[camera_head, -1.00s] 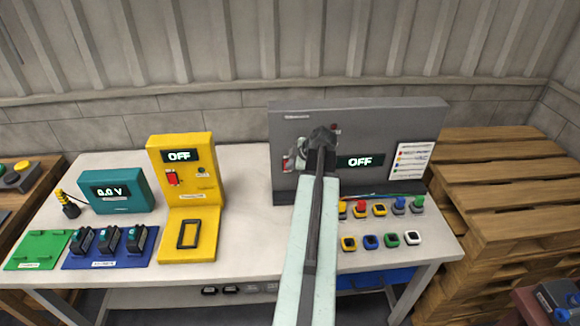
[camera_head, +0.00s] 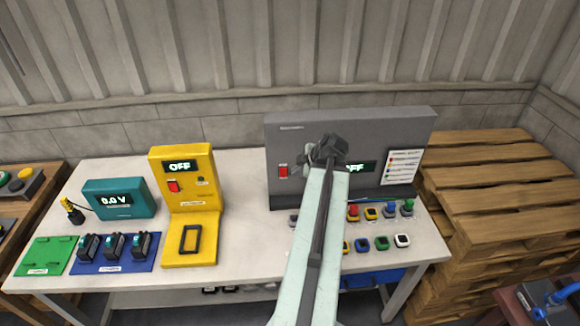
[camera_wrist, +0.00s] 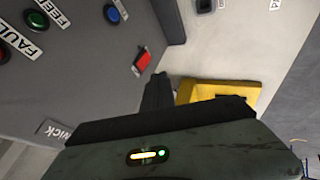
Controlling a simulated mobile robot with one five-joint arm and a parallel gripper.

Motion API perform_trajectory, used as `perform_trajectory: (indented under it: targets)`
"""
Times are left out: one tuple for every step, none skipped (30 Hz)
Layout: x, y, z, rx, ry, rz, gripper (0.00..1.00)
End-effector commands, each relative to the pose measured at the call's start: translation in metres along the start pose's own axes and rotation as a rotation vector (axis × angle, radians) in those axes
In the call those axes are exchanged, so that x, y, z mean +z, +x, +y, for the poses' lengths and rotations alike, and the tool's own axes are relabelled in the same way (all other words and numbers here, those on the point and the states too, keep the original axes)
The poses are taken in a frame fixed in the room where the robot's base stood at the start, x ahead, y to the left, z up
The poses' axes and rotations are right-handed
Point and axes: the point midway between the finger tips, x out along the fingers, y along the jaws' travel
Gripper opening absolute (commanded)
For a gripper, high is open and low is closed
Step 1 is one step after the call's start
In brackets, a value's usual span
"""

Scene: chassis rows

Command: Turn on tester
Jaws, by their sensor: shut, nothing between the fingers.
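Two devices show OFF, and I cannot read which is labelled tester. The yellow device (camera_head: 203,180) stands mid-table with an OFF display (camera_head: 183,166) and a red switch (camera_head: 173,186). The grey panel (camera_head: 300,140) stands right of it, with its own OFF display (camera_head: 364,168) partly covered by my arm and a red switch (camera_head: 283,172). My gripper (camera_head: 322,156) is shut and empty in front of the grey panel, right of its red switch. In the wrist view the dark fingers (camera_wrist: 160,80) point near that red switch (camera_wrist: 142,62), apart from it.
A teal meter (camera_head: 118,200) reads 0.0 V at left, behind a green plate (camera_head: 48,256) and a blue plate (camera_head: 135,265) holding black parts. Several coloured buttons (camera_head: 381,243) lie at the table's right. Pallets (camera_head: 480,170) stand at right. Bare tabletop (camera_head: 245,240) lies right of the yellow device.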

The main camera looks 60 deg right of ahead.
Motion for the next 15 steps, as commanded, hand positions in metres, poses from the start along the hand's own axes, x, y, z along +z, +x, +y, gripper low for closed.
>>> perform_trajectory:
  targets:
    - [-0.002, -0.011, 0.002, 0.0, 0.001, 0.0, 0.0]
    - [-0.002, -0.013, 0.002, 0.0, 0.001, -0.001, 0.0]
    - [-0.001, -0.014, 0.001, 0.0, 0.001, 0.0, 0.0]
    - [-0.001, -0.014, 0.001, 0.0, 0.001, 0.0, 0.0]
    - [0.0, -0.014, 0.001, 0.0, 0.0, 0.0, 0.0]
    - [0.0, -0.013, 0.0, 0.0, 0.0, 0.0, 0.0]
    - [0.0, -0.013, 0.0, 0.0, 0.0, 0.0, 0.0]
    - [0.0, -0.012, 0.0, 0.0, 0.0, 0.0, 0.0]
    - [0.0, -0.012, 0.0, 0.0, 0.0, 0.0, 0.0]
    - [0.0, -0.012, 0.0, 0.0, 0.0, 0.0, 0.0]
    - [0.0, -0.012, 0.0, 0.0, 0.0, 0.0, 0.0]
    - [0.001, -0.01, -0.001, -0.005, 0.001, -0.001, 0.0]
    - [0.002, -0.006, -0.003, -0.018, 0.005, -0.002, 0.0]
    - [0.004, -0.001, -0.005, -0.036, 0.01, -0.005, 0.0]
    - [0.006, 0.002, -0.008, -0.053, 0.018, -0.011, 0.0]
